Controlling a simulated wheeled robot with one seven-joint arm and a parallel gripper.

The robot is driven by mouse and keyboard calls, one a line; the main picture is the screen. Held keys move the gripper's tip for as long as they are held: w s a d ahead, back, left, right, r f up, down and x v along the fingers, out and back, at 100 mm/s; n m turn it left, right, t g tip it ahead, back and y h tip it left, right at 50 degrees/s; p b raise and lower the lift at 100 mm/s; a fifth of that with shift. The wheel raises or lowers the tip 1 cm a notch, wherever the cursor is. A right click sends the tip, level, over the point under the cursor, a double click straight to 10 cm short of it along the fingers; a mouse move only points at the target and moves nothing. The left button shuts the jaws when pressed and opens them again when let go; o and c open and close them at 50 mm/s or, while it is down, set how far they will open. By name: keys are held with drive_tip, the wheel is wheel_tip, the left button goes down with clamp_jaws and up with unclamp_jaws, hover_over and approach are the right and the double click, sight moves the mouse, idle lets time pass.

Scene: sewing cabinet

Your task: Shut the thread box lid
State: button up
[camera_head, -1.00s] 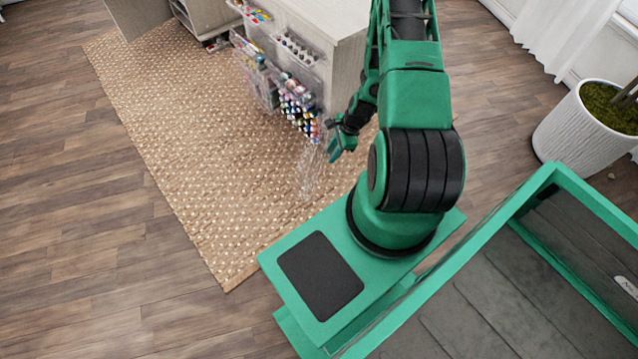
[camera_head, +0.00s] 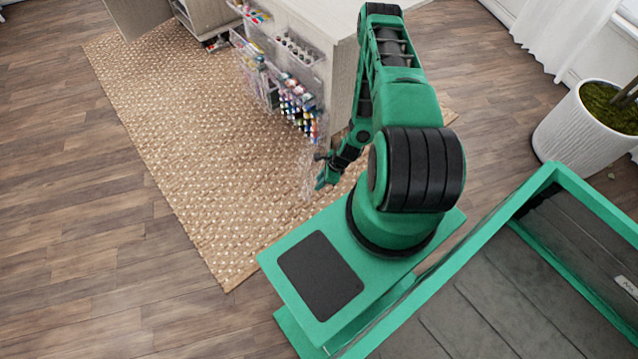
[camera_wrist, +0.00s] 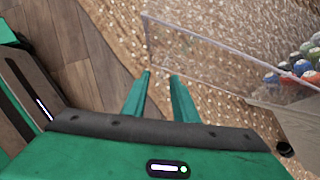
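The thread box (camera_head: 299,106) is a clear box full of coloured spools, mounted on the cabinet's side. Its clear lid (camera_head: 307,176) hangs open, low in front of the box, and is faint in the head view. In the wrist view the lid (camera_wrist: 215,55) is a large clear panel, with spools (camera_wrist: 303,66) beyond it at the right. My gripper (camera_head: 323,181) is beside the lid's outer end. In the wrist view my gripper (camera_wrist: 160,77) has its fingers apart, with the tips near the lid's lower left corner. I cannot tell whether they touch it.
The pale cabinet (camera_head: 345,70) stands behind the thread box. Other clear bins (camera_head: 255,55) with supplies hang left of it. A woven rug (camera_head: 190,150) lies below, with free floor to the left. A white planter (camera_head: 575,130) stands at the far right.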

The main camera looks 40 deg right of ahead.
drive_tip(key=shift+x, duration=1.2)
drive_tip(key=shift+c, duration=0.6)
clamp_jaws()
drive_tip(key=shift+w, duration=0.1)
